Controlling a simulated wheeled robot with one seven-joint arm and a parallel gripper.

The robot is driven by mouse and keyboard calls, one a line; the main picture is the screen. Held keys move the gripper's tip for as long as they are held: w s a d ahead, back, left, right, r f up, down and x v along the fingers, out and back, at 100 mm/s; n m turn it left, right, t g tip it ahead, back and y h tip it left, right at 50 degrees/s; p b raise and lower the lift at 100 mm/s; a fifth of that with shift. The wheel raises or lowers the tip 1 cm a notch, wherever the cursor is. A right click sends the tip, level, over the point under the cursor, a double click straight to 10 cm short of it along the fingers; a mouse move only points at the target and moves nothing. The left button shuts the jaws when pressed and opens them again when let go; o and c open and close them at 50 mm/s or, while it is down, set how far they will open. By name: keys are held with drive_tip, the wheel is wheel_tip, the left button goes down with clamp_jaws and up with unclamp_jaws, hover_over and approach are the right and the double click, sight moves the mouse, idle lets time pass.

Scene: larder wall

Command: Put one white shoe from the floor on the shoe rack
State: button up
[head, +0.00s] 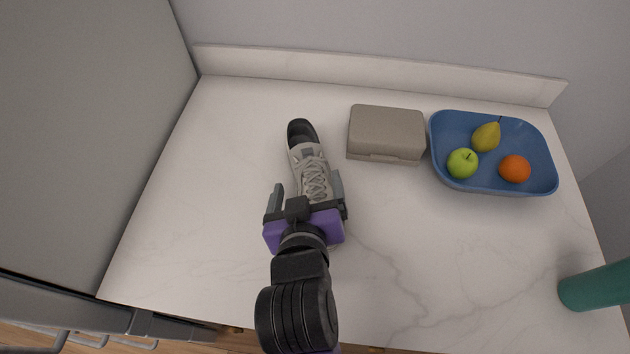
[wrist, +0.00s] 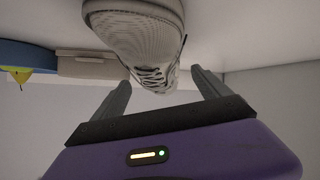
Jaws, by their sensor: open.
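A white-grey shoe (head: 308,160) with pale laces and a black far end lies on the white marble-look counter in the head view. My gripper (head: 307,184) is open over the shoe's near part, with one finger on each side of it. In the wrist view the shoe (wrist: 140,35) fills the top middle, and its lower part reaches between the spread fingers of my gripper (wrist: 160,78). I cannot tell whether either finger touches it. The shoe's near end is hidden by my gripper in the head view. No floor shoe or shoe rack shows.
A grey-brown lidded box (head: 386,133) sits right of the shoe. Beside it is a blue tray (head: 455,182) with a green apple (head: 462,163), a pear (head: 486,137) and an orange (head: 515,169). A teal cylinder (head: 596,287) is at the right edge. The counter's left side is clear.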

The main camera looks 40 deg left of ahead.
sight(310, 175)
drive_tip(key=shift+d+p+x, duration=0.25)
drive_tip(key=shift+p+x, duration=0.05)
drive_tip(key=shift+x, duration=1.95)
drive_tip(key=shift+w, duration=0.15)
clamp_jaws()
drive_tip(key=shift+r, duration=0.15)
wheel_tip(310, 175, up, 20)
